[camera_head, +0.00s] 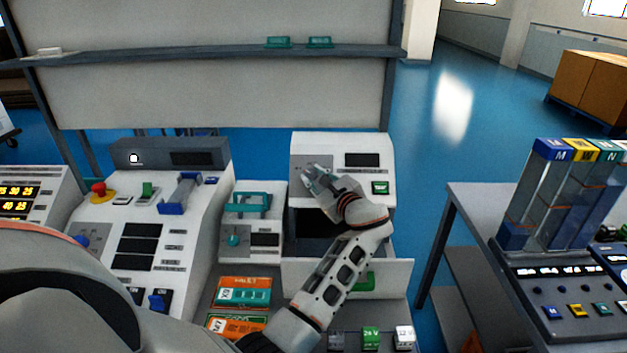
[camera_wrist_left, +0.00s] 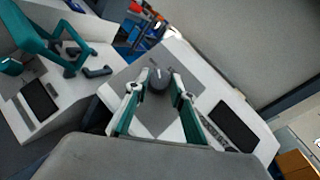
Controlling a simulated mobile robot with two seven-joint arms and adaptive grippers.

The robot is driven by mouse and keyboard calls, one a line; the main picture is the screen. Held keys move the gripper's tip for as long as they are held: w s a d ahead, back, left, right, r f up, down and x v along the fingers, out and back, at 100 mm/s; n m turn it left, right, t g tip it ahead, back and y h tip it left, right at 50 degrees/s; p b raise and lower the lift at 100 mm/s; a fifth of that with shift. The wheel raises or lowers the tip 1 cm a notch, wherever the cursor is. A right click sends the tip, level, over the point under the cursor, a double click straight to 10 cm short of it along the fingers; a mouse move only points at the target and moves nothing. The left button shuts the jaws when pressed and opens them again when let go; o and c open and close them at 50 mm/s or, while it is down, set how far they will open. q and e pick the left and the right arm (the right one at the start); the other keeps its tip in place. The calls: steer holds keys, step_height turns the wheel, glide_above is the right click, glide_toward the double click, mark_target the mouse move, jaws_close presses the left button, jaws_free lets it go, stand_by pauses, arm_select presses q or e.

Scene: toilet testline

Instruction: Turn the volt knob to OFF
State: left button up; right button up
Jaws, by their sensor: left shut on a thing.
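The volt knob (camera_wrist_left: 159,79) is a dark round knob with a light pointer mark, on a grey panel of a white box-shaped device (camera_head: 372,147). In the wrist view it sits between the two fingertips of my left gripper (camera_wrist_left: 160,84). My left gripper (camera_head: 317,178) is shut on the knob, with one finger on each side. In the head view the gripper covers the knob, and its labels cannot be read. The device has a dark display (camera_head: 362,160) and a green switch (camera_head: 380,188). My right gripper is not in view.
A smaller device with a teal handle (camera_head: 250,199) stands left of the knob device. Further left is a console with a red button (camera_head: 99,189). An open drawer front (camera_head: 395,274) juts out below. A shelf (camera_head: 200,58) spans behind. Another bench (camera_head: 470,205) is right.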

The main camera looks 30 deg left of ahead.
arm_select(q)
steer(key=shift+w+n+g, duration=0.1)
steer(key=shift+n+g, duration=0.4)
steer(key=shift+n, duration=0.2)
steer(key=o, duration=1.1)
steer(key=shift+r, duration=0.1)
step_height(320, 180, up, 10)
steer(key=shift+d, duration=0.1)
